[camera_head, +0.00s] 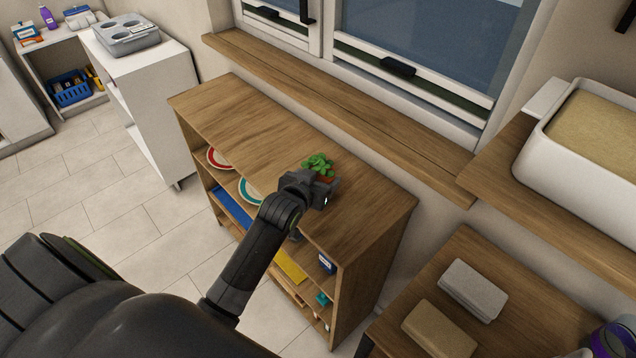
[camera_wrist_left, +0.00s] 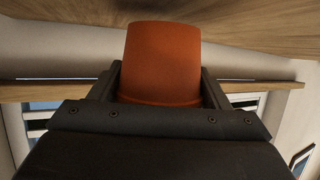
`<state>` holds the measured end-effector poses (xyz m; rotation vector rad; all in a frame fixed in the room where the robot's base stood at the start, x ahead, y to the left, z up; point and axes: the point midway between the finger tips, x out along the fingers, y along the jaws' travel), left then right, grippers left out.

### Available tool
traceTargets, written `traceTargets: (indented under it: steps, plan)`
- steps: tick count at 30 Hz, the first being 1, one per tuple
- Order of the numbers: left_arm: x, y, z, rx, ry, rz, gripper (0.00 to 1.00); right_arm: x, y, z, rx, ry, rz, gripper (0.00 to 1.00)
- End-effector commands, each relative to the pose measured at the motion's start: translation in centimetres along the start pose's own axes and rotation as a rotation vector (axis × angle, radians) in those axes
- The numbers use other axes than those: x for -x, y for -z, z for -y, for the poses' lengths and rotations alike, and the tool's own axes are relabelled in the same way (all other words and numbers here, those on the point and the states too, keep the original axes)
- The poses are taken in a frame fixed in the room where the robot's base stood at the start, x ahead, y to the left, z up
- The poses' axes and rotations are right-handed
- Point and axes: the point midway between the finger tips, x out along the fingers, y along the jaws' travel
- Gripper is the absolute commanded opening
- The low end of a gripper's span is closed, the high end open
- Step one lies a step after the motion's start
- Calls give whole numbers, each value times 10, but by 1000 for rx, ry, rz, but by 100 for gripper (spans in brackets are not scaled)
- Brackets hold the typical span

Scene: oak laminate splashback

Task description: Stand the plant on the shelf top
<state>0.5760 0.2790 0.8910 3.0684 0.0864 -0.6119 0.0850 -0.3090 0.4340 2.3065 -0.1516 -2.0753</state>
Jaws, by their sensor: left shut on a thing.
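The plant (camera_head: 318,162) has green leaves and a small orange pot, and it is above the right part of the wooden shelf top (camera_head: 235,110). My left gripper (camera_head: 322,184) is shut on the pot and partly hides it in the head view. In the left wrist view the orange pot (camera_wrist_left: 161,60) sits between the two dark fingers, and the wood surface (camera_wrist_left: 250,25) shows close to the pot's base. I cannot tell whether the pot touches the wood. The plant looks upright. My right gripper is not in view.
The shelf top is otherwise bare, with free room to the left. Plates (camera_head: 250,190) and small boxes stand on the shelves below. A window sill (camera_head: 330,108) runs behind. A side table (camera_head: 455,262) with two blocks stands at the right.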

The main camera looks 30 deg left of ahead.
Motion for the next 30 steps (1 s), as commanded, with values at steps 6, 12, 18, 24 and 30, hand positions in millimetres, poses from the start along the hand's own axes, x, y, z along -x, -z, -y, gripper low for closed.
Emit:
traceTargets:
  steps: [6,12,18,24,30]
  plan:
    - [-8,-16,-1,0,-1,-4,38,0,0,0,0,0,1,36]
    - [-7,-16,-1,0,-1,-4,38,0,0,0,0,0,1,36]
    - [-9,-20,0,0,0,0,79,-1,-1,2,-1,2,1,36]
    - [-8,-20,0,0,0,0,92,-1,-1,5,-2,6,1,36]
    - [-8,-18,0,0,0,-1,92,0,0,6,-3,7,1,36]
